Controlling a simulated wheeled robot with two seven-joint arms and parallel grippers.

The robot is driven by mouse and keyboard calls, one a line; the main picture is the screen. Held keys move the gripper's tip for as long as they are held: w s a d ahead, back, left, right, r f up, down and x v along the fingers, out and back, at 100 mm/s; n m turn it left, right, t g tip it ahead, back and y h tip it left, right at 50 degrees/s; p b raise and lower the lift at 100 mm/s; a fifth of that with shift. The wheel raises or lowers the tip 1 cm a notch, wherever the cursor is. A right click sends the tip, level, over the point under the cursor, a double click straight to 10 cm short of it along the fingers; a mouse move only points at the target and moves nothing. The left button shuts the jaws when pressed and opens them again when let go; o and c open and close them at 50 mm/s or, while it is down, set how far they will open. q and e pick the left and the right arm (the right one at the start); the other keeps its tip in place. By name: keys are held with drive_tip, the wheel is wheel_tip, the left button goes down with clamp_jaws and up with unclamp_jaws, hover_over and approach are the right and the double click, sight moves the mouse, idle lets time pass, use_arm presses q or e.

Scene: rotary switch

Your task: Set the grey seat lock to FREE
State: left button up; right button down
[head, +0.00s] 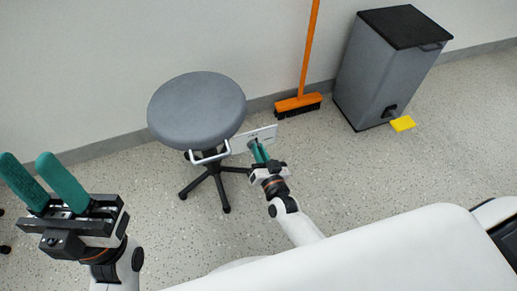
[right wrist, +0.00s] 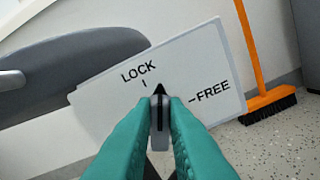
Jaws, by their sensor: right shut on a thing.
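The stool with a round grey seat (head: 197,108) stands by the wall. A white plate (head: 266,133) is beside the seat's right edge; in the right wrist view the plate (right wrist: 212,62) reads LOCK at upper left and FREE at right, each with a tick. A dark switch knob (right wrist: 159,95) has a pointed tip, which shows just right of the LOCK tick and well short of the FREE tick. My right gripper (head: 258,148) is shut on this knob, its green fingers on both sides. My left gripper (head: 27,160) is open and empty at the left.
An orange broom (head: 298,102) leans on the wall right of the plate.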

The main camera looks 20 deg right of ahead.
drive_tip(key=shift+d+f+m+b, duration=0.15)
drive_tip(key=shift+f+m+b, duration=0.05)
drive_tip(key=shift+m, duration=1.95)
drive_tip(key=shift+d+f+m+b, duration=0.1)
drive_tip(key=shift+f+m+b, duration=0.1)
drive_tip(key=shift+m, duration=1.9)
drive_tip(key=shift+d+f+m+b, duration=0.15)
drive_tip(key=shift+f+m+b, duration=0.05)
drive_tip(key=shift+m, duration=1.95)
drive_tip(key=c, duration=1.4)
unclamp_jaws()
drive_tip(key=shift+c, duration=0.2)
